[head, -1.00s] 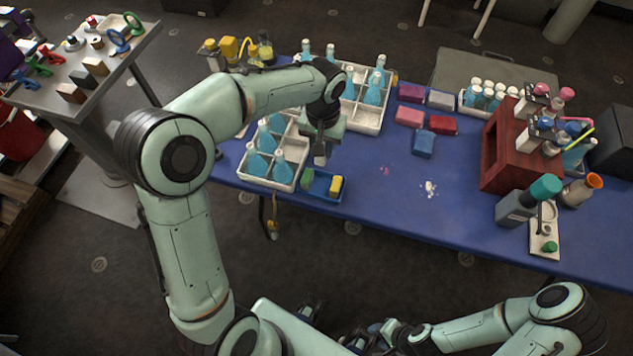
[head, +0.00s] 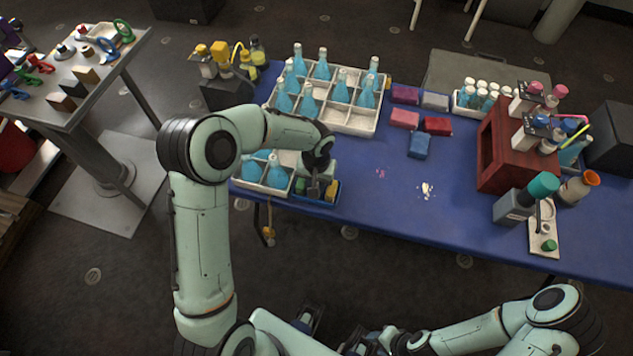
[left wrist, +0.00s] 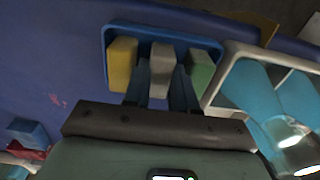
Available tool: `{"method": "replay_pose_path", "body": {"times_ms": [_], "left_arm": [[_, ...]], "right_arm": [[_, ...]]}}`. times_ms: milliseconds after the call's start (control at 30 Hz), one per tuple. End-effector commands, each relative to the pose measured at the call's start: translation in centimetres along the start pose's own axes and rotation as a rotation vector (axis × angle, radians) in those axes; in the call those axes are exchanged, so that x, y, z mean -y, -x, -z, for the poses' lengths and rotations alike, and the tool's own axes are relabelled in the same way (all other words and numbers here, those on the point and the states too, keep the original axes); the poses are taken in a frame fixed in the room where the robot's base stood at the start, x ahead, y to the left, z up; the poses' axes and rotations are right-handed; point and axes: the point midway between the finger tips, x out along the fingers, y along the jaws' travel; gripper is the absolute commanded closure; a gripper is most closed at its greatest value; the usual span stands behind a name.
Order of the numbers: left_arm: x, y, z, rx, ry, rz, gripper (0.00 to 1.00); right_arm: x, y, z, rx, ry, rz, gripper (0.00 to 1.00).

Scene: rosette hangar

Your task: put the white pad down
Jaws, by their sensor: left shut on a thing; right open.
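My left gripper (left wrist: 160,85) is shut on the white pad (left wrist: 162,56), which looks light grey here. The pad is within the outline of the blue tray (left wrist: 165,34), between a yellow pad (left wrist: 122,62) and a green pad (left wrist: 199,74). Whether it touches the tray floor I cannot tell. In the head view my left gripper (head: 314,186) is over the tray (head: 325,203) at the table's near edge and hides much of the pad. My right gripper (head: 385,342) is low at the bottom of the head view, open and away from the table.
A white divided crate (head: 265,186) with blue bottles stands close left of the tray; another crate (head: 350,122) is behind. Several coloured packs (head: 419,145), a red wooden box (head: 492,165) and white bits (head: 425,190) are to the right.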

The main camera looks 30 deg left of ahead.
Motion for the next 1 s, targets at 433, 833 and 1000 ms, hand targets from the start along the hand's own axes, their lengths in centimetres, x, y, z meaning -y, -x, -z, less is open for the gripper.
{"method": "replay_pose_path", "body": {"times_ms": [433,833,1000], "left_arm": [[0.0,-0.2,0.0,-0.001,0.001,0.000,0.63],[0.0,1.6,0.2,-0.006,0.002,-0.001,0.63],[0.0,5.2,0.2,-0.008,0.002,-0.001,0.63]], "right_arm": [[-0.1,-0.3,0.0,0.001,0.000,0.000,0.57],[0.1,0.2,0.0,-0.001,0.000,0.000,0.57],[0.2,0.5,0.1,-0.002,0.001,0.001,0.57]]}}
